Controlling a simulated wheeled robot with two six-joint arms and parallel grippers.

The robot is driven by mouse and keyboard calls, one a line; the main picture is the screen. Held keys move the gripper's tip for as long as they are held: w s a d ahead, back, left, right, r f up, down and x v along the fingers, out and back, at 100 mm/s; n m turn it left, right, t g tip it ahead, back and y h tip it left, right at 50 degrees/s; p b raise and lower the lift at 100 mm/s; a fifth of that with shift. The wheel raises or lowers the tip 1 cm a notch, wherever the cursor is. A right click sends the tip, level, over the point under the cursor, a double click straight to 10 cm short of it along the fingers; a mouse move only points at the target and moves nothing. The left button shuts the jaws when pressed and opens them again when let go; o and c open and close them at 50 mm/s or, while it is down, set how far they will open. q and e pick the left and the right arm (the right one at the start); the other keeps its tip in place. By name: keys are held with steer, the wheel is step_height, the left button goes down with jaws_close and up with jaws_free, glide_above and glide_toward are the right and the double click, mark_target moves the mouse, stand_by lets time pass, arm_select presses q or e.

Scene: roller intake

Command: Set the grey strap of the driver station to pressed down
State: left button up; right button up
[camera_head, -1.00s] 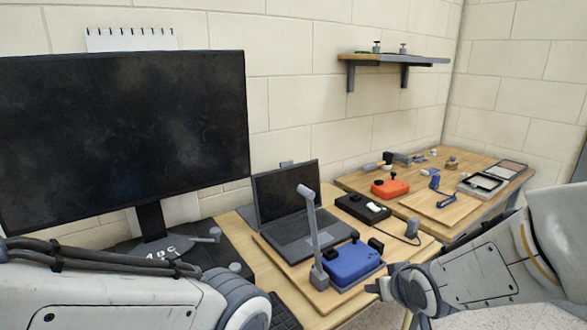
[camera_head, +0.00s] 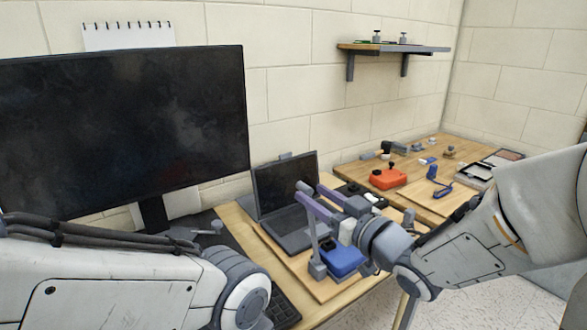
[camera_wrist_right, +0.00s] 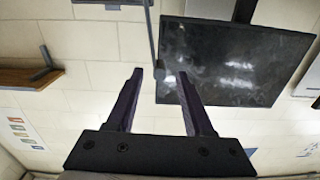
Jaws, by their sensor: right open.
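The grey strap (camera_head: 313,240) of the driver station stands upright, hinged at its foot on the wooden board (camera_head: 330,285) beside the blue controller (camera_head: 346,259). My right gripper (camera_head: 309,192) is open, its two purple fingers reaching leftward to the strap's upper end. In the right wrist view the strap (camera_wrist_right: 153,38) shows as a thin grey bar, its free end close to one fingertip of the gripper (camera_wrist_right: 158,76). I cannot tell whether they touch.
An open laptop (camera_head: 284,205) stands behind the strap on the board. A large monitor (camera_head: 120,130) fills the left. A red box (camera_head: 388,179) and a blue part (camera_head: 438,185) lie farther right. A shelf (camera_head: 395,47) hangs on the wall.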

mark_target(297, 183)
steer(key=p+x, duration=0.1)
steer(key=p, duration=0.1)
steer(key=p+x, duration=0.2)
steer(key=shift+w+r+p, duration=0.1)
steer(key=shift+r+p, duration=0.15)
steer(key=shift+p, duration=0.1)
steer(key=x, duration=0.4)
steer(key=shift+f, duration=0.25)
steer(key=shift+p+x, duration=0.3)
steer(key=shift+x, duration=0.55)
jaws_close()
